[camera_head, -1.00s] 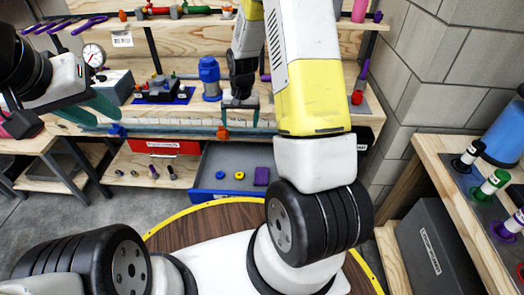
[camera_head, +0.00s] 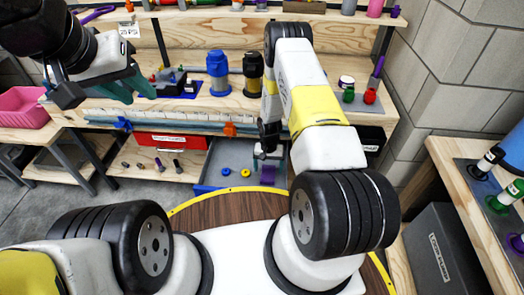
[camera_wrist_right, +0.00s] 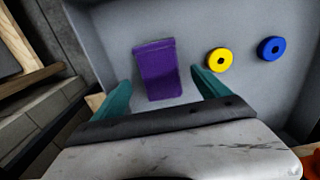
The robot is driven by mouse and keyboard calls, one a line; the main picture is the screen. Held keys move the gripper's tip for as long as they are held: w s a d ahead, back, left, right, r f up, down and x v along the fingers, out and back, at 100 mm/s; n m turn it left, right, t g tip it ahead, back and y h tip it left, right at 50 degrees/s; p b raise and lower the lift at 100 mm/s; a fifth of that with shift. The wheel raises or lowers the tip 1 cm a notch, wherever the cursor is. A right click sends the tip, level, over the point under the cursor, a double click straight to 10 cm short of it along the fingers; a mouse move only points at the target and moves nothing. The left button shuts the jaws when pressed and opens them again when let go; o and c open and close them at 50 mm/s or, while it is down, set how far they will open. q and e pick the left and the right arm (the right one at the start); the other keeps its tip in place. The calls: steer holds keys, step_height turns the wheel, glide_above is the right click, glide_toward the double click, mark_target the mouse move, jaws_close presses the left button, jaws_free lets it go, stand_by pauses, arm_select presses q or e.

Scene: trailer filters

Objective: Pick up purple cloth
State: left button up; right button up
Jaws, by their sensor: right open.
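The purple cloth (camera_head: 267,175) lies in the open grey drawer (camera_head: 222,157) below the workbench. In the right wrist view the cloth (camera_wrist_right: 158,72) is a small folded rectangle on the drawer floor. My right gripper (camera_head: 268,158) reaches down over the drawer, partly covering the cloth. In the wrist view its teal fingers (camera_wrist_right: 160,79) are apart and empty, one on each side of the cloth. My left gripper (camera_head: 128,90) hangs at the upper left in front of the bench, away from the drawer; its finger gap is unclear.
A yellow ring (camera_wrist_right: 219,60) and a blue ring (camera_wrist_right: 271,48) lie right of the cloth in the drawer. The drawer walls surround them. The bench (camera_head: 215,108) above holds a blue canister (camera_head: 218,73) and a black one (camera_head: 253,75). A pink bin (camera_head: 25,107) stands left.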

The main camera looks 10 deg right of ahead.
mark_target(268, 172)
steer(key=shift+f, duration=1.35)
steer(key=c, duration=1.4)
steer(key=shift+r, duration=0.1)
steer(key=shift+c, duration=0.2)
step_height(268, 172, up, 10)
